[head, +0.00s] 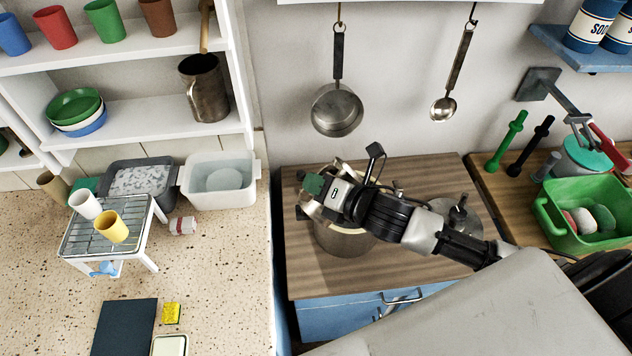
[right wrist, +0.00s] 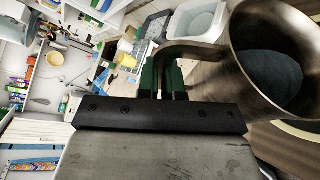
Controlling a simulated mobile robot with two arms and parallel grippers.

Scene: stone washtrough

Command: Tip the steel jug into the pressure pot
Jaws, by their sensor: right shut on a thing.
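The steel jug (right wrist: 268,38) is in the right wrist view, a brownish metal vessel with its mouth toward the camera and a dark interior. My right gripper (right wrist: 162,76) is shut on its handle. In the head view my right gripper (head: 315,186) is above the pressure pot (head: 345,243), and the gripper and arm hide most of the jug there. The pot is a steel pot on the wooden counter; its upper part is largely covered by my arm. Whether anything pours from the jug cannot be seen. My left gripper is not in view.
A round metal lid with a dark knob (head: 458,214) lies right of the pot, beneath my arm. A pan (head: 337,110) and a ladle (head: 444,108) hang behind. A green basin (head: 585,240) stands at right, a white tub (head: 220,182) at left. The counter's front left is bare.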

